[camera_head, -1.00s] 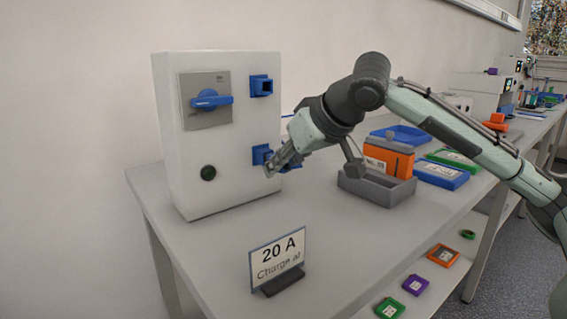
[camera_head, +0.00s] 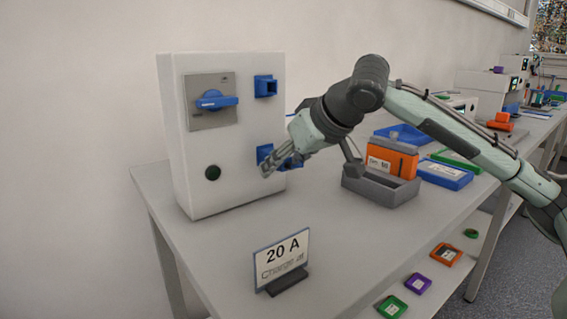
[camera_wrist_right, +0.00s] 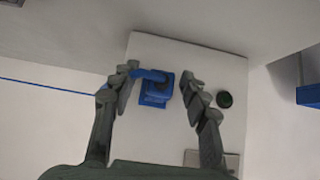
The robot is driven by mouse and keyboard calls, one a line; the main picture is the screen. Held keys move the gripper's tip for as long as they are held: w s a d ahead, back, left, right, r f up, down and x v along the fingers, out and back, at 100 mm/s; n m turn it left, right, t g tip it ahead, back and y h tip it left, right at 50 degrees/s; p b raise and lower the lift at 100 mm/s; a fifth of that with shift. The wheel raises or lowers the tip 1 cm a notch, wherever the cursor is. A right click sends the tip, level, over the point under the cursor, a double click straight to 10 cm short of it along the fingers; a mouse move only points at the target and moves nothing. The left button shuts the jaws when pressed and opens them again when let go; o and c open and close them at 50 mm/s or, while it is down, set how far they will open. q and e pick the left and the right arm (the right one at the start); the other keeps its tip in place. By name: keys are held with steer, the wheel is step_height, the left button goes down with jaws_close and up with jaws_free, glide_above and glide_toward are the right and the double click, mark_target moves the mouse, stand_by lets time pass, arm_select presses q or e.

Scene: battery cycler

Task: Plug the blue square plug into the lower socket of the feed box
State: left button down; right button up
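The white feed box (camera_head: 240,130) stands upright on the table, with its blue upper socket (camera_head: 266,86) showing. The blue lower socket (camera_head: 264,153) is partly covered by my right gripper (camera_head: 268,168). In the wrist view my right gripper (camera_wrist_right: 160,82) has its fingers apart on either side of the lower socket (camera_wrist_right: 154,102). The blue plug (camera_wrist_right: 150,75) appears at that socket between the fingers, close to the left-hand finger; how deep it sits cannot be told. A blue cable (camera_wrist_right: 45,87) runs left. My left gripper is not in view.
A blue rotary switch (camera_head: 215,101) and a dark green button (camera_head: 212,173) are on the box front. A "20 A" sign (camera_head: 282,258) stands in front. A grey bin (camera_head: 378,190) with an orange box (camera_head: 391,158) is right.

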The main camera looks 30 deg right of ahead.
steer(key=v, duration=1.2)
